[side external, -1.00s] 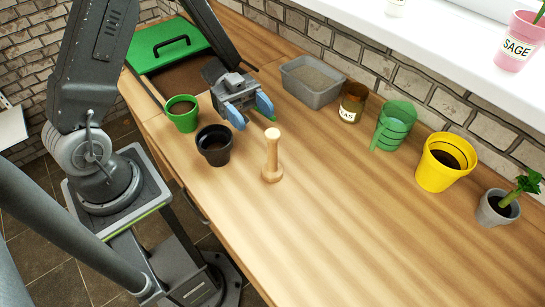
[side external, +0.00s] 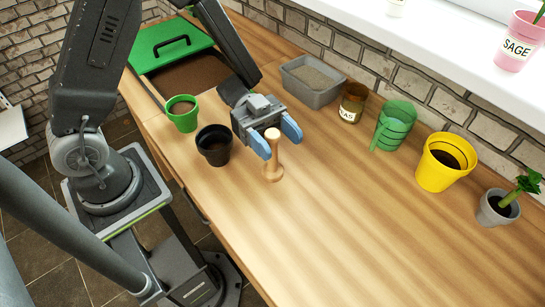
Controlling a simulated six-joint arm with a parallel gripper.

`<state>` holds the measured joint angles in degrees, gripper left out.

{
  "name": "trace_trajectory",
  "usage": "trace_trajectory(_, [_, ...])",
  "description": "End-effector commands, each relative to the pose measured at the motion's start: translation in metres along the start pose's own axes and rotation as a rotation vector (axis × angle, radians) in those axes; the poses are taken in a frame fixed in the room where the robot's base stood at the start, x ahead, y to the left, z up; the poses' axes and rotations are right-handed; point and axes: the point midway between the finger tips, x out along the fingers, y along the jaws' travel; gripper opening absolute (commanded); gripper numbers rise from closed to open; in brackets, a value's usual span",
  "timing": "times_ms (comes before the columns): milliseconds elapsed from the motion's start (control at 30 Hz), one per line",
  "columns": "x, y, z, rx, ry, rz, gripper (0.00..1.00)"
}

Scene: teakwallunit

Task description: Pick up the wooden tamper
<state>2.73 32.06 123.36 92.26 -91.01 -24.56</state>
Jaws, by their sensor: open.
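The wooden tamper (side external: 273,163) stands upright on the wooden bench, a pale turned handle with a rounded knob on top and a wider round base. My gripper (side external: 276,144) is open, with blue fingertips. In the side external view its fingers appear on either side of the tamper's upper part, one to the left and one to the right. I cannot tell whether either finger touches it. The tamper's knob and shaft show between the fingers.
A black pot (side external: 214,146) and a green pot (side external: 182,113) stand close to the left. The front bench is clear.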

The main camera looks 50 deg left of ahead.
Motion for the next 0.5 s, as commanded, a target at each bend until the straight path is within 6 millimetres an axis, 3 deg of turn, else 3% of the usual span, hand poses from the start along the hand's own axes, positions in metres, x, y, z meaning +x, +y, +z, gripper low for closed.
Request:
trace_trajectory(67, [-0.0002,0.0000,-0.0001,0.000,0.000,0.000,0.56])
trace_trajectory(500, [-0.0005,-0.0001,-0.0001,0.000,0.000,0.000,0.14])
